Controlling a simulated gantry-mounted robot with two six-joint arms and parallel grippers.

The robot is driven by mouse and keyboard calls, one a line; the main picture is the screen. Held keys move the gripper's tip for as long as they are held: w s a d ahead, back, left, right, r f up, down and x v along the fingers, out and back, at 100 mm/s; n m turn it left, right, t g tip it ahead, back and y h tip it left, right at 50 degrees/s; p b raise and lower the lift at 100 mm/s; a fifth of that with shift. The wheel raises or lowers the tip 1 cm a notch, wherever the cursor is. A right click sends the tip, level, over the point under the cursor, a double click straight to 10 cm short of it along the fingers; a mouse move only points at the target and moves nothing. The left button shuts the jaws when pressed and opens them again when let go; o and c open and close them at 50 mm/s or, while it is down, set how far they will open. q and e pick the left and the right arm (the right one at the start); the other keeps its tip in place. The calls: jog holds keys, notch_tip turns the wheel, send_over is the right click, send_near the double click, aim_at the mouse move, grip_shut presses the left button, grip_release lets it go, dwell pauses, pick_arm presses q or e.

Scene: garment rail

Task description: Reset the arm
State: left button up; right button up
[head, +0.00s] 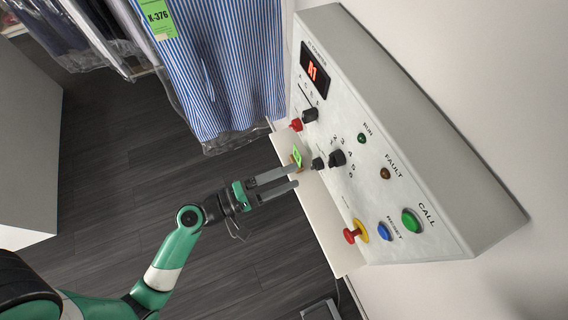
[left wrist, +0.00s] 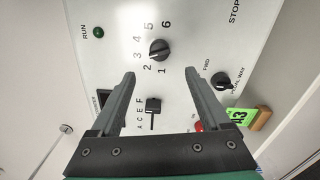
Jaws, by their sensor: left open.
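My left arm reaches in from the left in the head view. Its gripper (head: 296,177) is open and empty, with its fingertips in front of the grey control box (head: 400,140), close to the black knobs. In the left wrist view the open fingers (left wrist: 161,76) frame the numbered black knob (left wrist: 159,49) and the lettered selector (left wrist: 153,105). Whether the fingertips touch the panel I cannot tell. A blue RESET button (head: 384,231) is low on the panel. My right gripper is not in view.
Striped shirts in clear film (head: 220,60) hang left of the box. A red display reads A1 (head: 312,70). A green CALL button (head: 410,221) and a red knob on yellow (head: 352,234) are low on the panel. A green A3 tag (left wrist: 240,116) hangs on a wooden piece.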

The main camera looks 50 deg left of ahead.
pick_arm(q)
jog(key=shift+s+a, duration=0.1)
jog(key=shift+s, duration=0.25)
dwell(0.3)
jog(key=w+d+r+m+t+h, duration=0.1)
jog(key=w+d+r+m+h, duration=0.3)
jog(key=r, duration=0.8)
jog(key=w+d+r+m+t+h, duration=0.1)
jog(key=r+m, duration=0.5)
jog(key=r, duration=0.6)
jog(key=w+d+r+m+t+h, duration=0.1)
jog(key=w+d+r+m+h, duration=0.3)
jog(key=r, duration=0.8)
jog(key=s+a+r+m+t+y+p, duration=0.1)
jog(key=s+a+r+t+y+p, duration=0.1)
jog(key=r, duration=0.7)
jog(key=s+a+r+m+t+y+p, duration=0.1)
jog(key=s+a+r+t+y+p, duration=0.1)
jog(key=r+y+p, duration=0.4)
jog(key=s+a+r+t+y+p, duration=0.2)
jog(key=a+r+t+y+p, duration=0.1)
jog(key=r, duration=1)
jog(key=a+y+p, duration=0.1)
jog(key=y+p, duration=0.1)
jog(key=p, duration=0.1)
jog(key=shift+a+m, duration=0.35)
jog(key=shift+m, duration=0.05)
